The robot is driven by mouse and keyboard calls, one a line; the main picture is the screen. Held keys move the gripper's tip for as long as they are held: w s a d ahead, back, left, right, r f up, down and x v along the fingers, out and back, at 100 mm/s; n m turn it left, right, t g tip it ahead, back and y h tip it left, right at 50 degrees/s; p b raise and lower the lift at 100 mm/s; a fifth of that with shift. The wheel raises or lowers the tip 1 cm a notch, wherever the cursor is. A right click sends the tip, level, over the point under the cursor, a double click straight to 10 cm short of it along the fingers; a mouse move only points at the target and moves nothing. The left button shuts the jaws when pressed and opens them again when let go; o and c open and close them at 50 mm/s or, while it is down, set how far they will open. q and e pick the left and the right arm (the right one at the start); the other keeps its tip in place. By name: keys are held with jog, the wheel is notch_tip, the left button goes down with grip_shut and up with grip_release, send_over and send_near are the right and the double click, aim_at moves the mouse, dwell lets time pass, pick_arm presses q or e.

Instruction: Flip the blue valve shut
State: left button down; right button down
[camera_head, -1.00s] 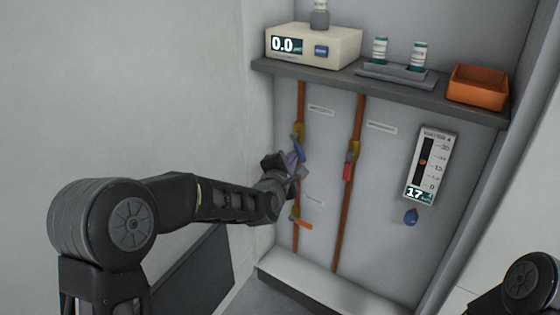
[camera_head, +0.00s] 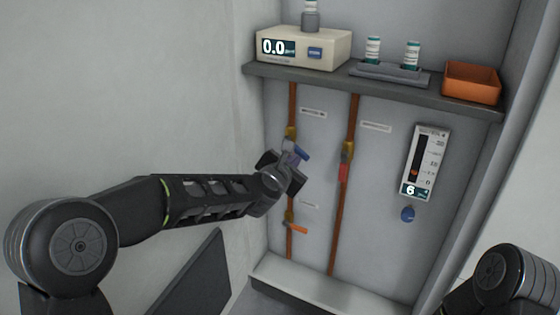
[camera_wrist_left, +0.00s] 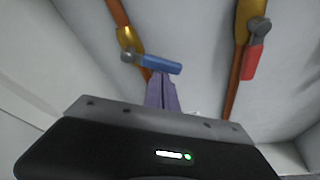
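The blue valve's lever (camera_head: 301,152) sits on the left copper pipe, below a brass body. In the left wrist view the blue lever (camera_wrist_left: 152,63) lies crosswise to the pipe, pointing right and slightly down. My left gripper (camera_head: 292,162) is at the lever, coming from the lower left. In the wrist view the purple fingers of my left gripper (camera_wrist_left: 162,80) are together, with their tips right at the lever's underside; whether they touch cannot be told. The flow gauge (camera_head: 427,160) reads 6, with its orange marker low. My right gripper is out of view.
A red-handled valve (camera_head: 344,172) is on the right pipe, close by. An orange lever (camera_head: 297,229) sits lower on the left pipe. A shelf (camera_head: 380,84) above carries a white meter (camera_head: 304,48), vials and an orange bin (camera_head: 471,82). A blue knob (camera_head: 407,214) is below the gauge.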

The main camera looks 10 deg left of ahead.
aim_at(303, 153)
pick_arm(q)
jog(key=r+n, duration=0.1)
jog(key=d+n+h+b, duration=0.1)
jog(key=n, duration=0.1)
jog(key=shift+s+d+r+g+h, duration=0.1)
jog(key=shift+s+r+g+h, duration=0.1)
jog(key=shift+r+g+h, duration=0.15)
jog(key=shift+d+r, duration=0.2)
jog(key=shift+r, duration=0.25)
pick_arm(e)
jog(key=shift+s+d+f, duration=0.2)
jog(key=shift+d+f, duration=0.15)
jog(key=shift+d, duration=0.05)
